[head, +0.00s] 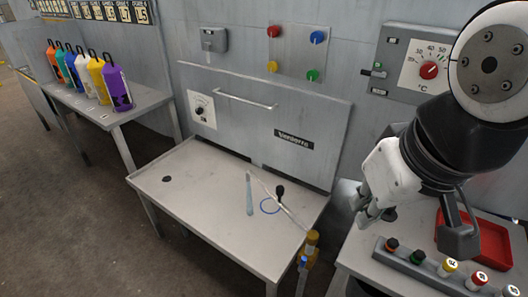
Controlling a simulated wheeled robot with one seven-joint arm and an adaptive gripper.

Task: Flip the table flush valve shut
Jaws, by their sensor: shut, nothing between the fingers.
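A valve-like yellow fitting (312,240) with a small blue part (303,262) sits at the front right corner of the grey table (205,205). A thin rod runs up from near this fitting across the tabletop, and a black knob (280,190) stands by the rod. I cannot tell for sure which part is the flush valve's handle or how it is set. My gripper (361,212) is shut and empty, pointing down, to the right of the grey table and the fitting, apart from both. My arm covers part of the right side of the view.
A light-blue stick (249,195) and a blue ring (262,206) are on the grey table. A rack (430,268) with several coloured caps and a red tray (490,245) are on the right bench. Several coloured canisters (118,90) stand at left. The table's left half is mostly clear.

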